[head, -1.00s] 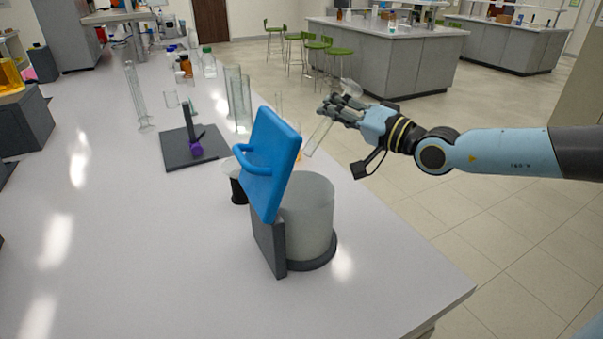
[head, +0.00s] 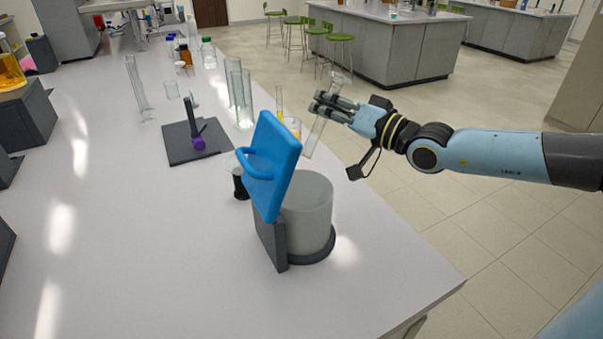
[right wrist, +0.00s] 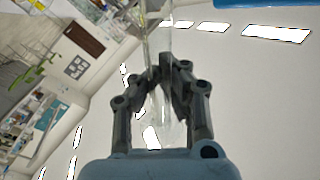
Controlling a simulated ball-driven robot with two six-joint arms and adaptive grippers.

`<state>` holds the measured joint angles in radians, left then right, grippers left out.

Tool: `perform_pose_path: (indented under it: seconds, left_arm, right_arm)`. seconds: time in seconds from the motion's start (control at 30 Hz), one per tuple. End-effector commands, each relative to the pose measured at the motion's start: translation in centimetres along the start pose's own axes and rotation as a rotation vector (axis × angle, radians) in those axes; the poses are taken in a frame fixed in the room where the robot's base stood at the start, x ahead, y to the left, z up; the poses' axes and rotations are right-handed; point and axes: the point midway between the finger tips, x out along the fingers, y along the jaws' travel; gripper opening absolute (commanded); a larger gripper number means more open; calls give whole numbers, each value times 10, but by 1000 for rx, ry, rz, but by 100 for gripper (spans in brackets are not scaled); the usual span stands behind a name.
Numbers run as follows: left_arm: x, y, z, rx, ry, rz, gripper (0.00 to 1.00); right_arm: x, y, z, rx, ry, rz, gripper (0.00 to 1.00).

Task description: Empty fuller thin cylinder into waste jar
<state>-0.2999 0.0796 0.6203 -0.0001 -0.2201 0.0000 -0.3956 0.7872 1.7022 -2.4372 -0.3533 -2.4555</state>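My right gripper (head: 334,107) is shut on a thin clear glass cylinder (head: 314,137), which also shows between the fingers in the right wrist view (right wrist: 160,85). The cylinder is tilted, its wide foot up at the right and its other end down at the left. I cannot tell whether liquid is in it. The waste jar (head: 312,215) is a frosted grey cylinder on a dark base, with its blue lid (head: 272,165) swung up at its left. The cylinder's low end shows just above the jar's far rim. My left gripper is not in view.
Another thin cylinder with yellow liquid (head: 280,102) and a vessel with orange liquid (head: 293,127) stand behind the jar. Tall glass cylinders (head: 240,100) and a dark stand (head: 196,143) are to the left.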

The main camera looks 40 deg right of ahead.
Motion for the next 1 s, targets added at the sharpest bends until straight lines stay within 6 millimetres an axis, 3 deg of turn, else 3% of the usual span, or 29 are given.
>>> perform_pose_path:
  seconds: [0.27, 0.43, 0.67, 1.0]
  left_arm:
    - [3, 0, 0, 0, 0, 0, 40]
    - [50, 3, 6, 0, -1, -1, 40]
    - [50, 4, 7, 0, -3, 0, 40]
    - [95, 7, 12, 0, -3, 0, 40]
  right_arm:
    - [0, 2, 0, 12, 0, -2, 0]
    - [-4, 36, 6, 293, 14, -13, 0]
    - [-4, 36, -1, 374, 21, -16, 0]
    - [-7, 64, 14, 645, 33, -21, 0]
